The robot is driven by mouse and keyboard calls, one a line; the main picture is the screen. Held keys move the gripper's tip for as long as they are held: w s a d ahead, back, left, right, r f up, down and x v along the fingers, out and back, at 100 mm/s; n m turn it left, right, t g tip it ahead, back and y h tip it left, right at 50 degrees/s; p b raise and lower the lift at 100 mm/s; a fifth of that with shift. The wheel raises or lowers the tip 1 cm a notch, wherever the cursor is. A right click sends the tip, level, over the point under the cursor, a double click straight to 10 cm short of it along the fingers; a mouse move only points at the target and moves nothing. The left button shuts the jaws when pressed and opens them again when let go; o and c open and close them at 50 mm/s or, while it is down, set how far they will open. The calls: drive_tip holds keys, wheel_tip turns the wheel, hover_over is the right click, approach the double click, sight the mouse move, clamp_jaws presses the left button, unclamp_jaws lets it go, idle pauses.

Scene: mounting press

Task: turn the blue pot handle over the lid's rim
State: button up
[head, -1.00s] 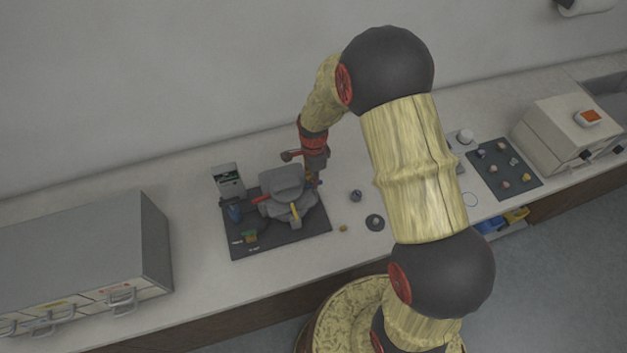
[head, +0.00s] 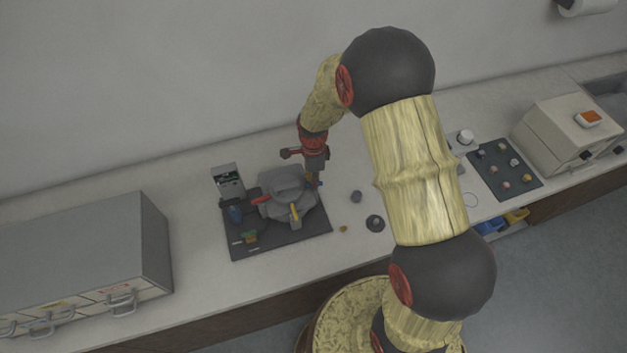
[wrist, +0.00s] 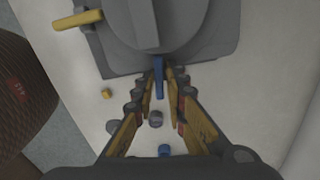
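The grey press pot with its lid (head: 287,184) stands on a dark mat (head: 285,238) on the counter. Its blue handle (wrist: 158,78) sticks out from the near edge of the lid in the wrist view, and a bit of it shows in the head view (head: 320,184). My gripper (wrist: 160,76) is at the pot's right side in the head view. Its two yellow-padded fingers stand on either side of the blue handle, with narrow gaps showing, so it looks open around it. Whether a pad touches the handle is hard to tell.
A yellow handle (head: 295,212) and a red handle (head: 261,199) also sit on the pot. A small grey device (head: 228,181) stands behind left. Small round parts (head: 375,222) lie on the counter at right. A grey drawer cabinet (head: 80,255) is at left.

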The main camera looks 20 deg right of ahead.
drive_tip(key=o, duration=0.3)
wheel_tip(320, 180, up, 12)
idle(0.7)
idle(0.4)
drive_tip(key=s+r+n+t+b, duration=0.2)
drive_tip(key=s+r+n+b, duration=0.3)
drive_tip(key=s+n, duration=0.4)
drive_tip(key=s+r+n+t+b, duration=0.3)
drive_tip(key=s+r+n+b, duration=0.2)
drive_tip(key=s+n, duration=0.5)
drive_tip(key=s+b, duration=0.2)
drive_tip(key=s, duration=0.3)
drive_tip(key=shift+d+r+n+t, duration=0.15)
drive_tip(key=shift+r+n+t, duration=0.15)
